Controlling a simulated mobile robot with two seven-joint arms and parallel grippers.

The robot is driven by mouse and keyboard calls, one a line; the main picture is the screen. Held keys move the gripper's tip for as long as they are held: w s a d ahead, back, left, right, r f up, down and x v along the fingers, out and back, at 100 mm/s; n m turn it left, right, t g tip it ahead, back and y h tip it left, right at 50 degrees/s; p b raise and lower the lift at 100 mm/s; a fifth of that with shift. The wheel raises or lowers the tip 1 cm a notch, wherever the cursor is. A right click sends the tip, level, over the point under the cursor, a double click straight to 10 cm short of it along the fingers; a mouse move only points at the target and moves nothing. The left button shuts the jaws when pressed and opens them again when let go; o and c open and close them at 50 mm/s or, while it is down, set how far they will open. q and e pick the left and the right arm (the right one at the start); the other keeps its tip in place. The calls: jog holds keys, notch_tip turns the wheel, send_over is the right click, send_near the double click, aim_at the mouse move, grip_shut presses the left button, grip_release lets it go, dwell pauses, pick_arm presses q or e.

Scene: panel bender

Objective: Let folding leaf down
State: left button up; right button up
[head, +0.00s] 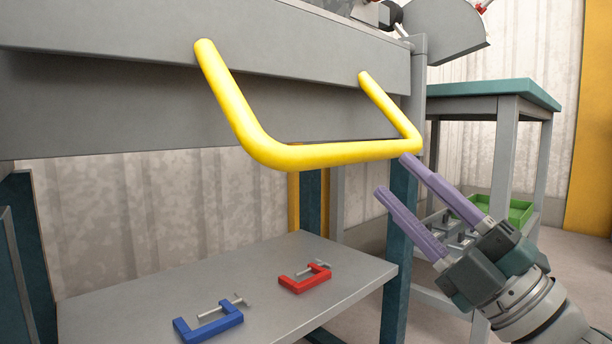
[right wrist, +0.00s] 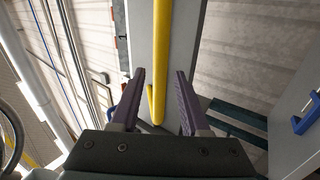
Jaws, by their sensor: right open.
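The grey folding leaf (head: 120,32) runs across the top of the head view, above a second grey face (head: 100,115). A yellow U-shaped handle (head: 330,154) sticks out from the leaf towards me. My right gripper (head: 392,174) is open, with purple fingers pointing up and left, just below the handle's right corner. In the right wrist view the yellow handle (right wrist: 162,50) runs in line with the gap between the open fingers (right wrist: 160,73). I cannot tell whether it lies between them or beyond them. My left gripper is not in view.
A grey lower shelf (head: 250,275) holds a red clamp (head: 305,278) and a blue clamp (head: 208,322). A teal-topped table (head: 490,90) with a green tray (head: 515,211) on its lower shelf stands at right. A dark teal leg (head: 398,240) stands behind the gripper.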

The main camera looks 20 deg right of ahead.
jog(key=s+d+m, duration=0.1)
jog(key=m, duration=0.1)
jog(key=s+d+f+m+p, duration=0.1)
jog(key=s+m, duration=0.1)
jog(key=m, duration=0.1)
jog(key=s+d+m+p, duration=0.1)
jog(key=m, duration=0.1)
jog(key=shift+s+d+f+m+g, duration=0.15)
jog(key=shift+d+m+g, duration=0.25)
jog(key=c, duration=0.5)
jog(key=s+d+m, duration=0.1)
jog(key=m, duration=0.1)
jog(key=s+d+m, duration=0.1)
jog(key=m, duration=0.2)
jog(key=s+d+m+p, duration=0.1)
jog(key=s+m, duration=0.1)
jog(key=shift+d+m, duration=0.3)
grip_shut()
jog(key=w+a+r+m+b, duration=0.1)
jog(key=w+a+r+b, duration=0.1)
jog(key=w, duration=0.3)
jog(key=w+a+r+b, duration=0.2)
jog(key=w, duration=0.3)
jog(key=shift+w+m, duration=0.4)
jog(key=shift+r, duration=0.1)
